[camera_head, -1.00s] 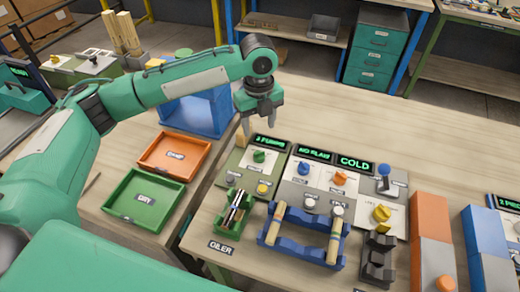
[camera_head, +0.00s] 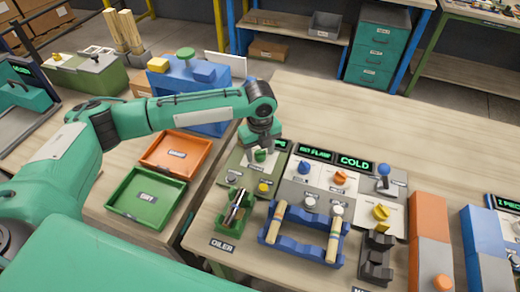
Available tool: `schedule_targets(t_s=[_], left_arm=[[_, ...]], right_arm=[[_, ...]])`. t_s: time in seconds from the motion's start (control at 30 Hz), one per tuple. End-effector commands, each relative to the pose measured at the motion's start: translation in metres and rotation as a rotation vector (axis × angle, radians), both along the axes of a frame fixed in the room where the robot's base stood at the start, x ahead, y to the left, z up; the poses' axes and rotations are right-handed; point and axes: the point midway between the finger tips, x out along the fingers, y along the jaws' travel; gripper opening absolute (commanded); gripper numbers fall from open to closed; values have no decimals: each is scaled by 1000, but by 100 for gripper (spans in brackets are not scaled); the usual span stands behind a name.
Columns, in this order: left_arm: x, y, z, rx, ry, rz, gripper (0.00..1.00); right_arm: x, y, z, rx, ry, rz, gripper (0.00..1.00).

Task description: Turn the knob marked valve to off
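Several knobs stand on panels on the table: a green knob (camera_head: 260,155) on the left panel, a blue knob (camera_head: 304,168) and an orange knob (camera_head: 340,178) on the middle panel, and a yellow knob (camera_head: 381,212) further right. Their small labels are too small to read, so I cannot tell which is marked valve. My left gripper (camera_head: 261,149) points down right at the green knob and partly hides it. I cannot tell whether its fingers touch the knob or are closed on it. My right gripper is out of view.
Displays stand behind the panels; one reads COLD (camera_head: 355,162). A blue rack (camera_head: 274,238) with wooden pieces and a green oiler stand (camera_head: 228,226) are in front. An orange tray (camera_head: 150,163) and a green tray (camera_head: 122,207) lie left. The table behind the displays is clear.

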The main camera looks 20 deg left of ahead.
Motion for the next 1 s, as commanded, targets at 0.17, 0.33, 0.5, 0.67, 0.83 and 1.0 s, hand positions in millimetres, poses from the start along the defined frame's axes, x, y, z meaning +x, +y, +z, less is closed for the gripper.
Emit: schedule_targets(t_s=[0.17,0.33,0.5,0.67,0.83,1.0], left_arm=[[0,0,0,0,0,0,16],[0,0,1,0,0,2,9],[0,0,3,0,1,30,9],[-1,0,5,0,3,101,9],[-1,0,7,0,4,228,9],[-1,0,8,0,4,386,9]], right_arm=[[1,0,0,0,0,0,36],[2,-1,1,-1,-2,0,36],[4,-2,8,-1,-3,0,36],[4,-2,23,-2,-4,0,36],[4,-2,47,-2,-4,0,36],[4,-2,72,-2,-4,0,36]])
